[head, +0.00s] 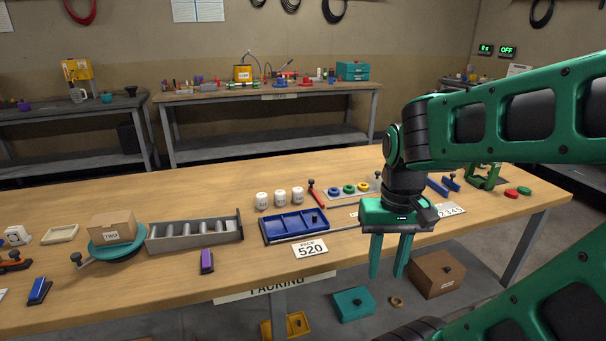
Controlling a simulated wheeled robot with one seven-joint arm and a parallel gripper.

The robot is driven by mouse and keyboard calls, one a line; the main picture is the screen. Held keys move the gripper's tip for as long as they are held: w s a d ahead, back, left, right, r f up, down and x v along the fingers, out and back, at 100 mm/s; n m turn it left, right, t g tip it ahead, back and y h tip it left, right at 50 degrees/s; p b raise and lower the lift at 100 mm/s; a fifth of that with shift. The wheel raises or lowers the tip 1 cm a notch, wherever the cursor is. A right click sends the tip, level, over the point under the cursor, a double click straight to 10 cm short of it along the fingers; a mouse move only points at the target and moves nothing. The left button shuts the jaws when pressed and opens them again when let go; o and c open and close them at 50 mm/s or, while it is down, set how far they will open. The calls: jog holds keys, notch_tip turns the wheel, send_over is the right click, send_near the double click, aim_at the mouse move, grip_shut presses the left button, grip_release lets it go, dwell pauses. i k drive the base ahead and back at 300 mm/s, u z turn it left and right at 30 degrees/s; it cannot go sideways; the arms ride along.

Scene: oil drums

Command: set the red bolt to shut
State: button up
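A narrow red piece (317,194) with a dark knob lies on the packing table, right of the white jars. An orange-red piece (14,262) with a black knob sits at the table's far left. Both are small, and I cannot tell which is the red bolt or whether it is set open or shut. My gripper (387,276) is right of the picture's middle, pointing down at the table's front edge. Its two green fingers are apart with nothing between them. It is right of both pieces and touches neither.
The packing table (400,268) holds a blue tray (268,237), a grey rack (161,246), a teal turntable (108,253) with a box, several rings and white jars (280,198). A teal box (353,304) and a brown box (437,274) stand on the floor.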

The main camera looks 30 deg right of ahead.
aim_at(311, 181)
jog(key=i, duration=0.85)
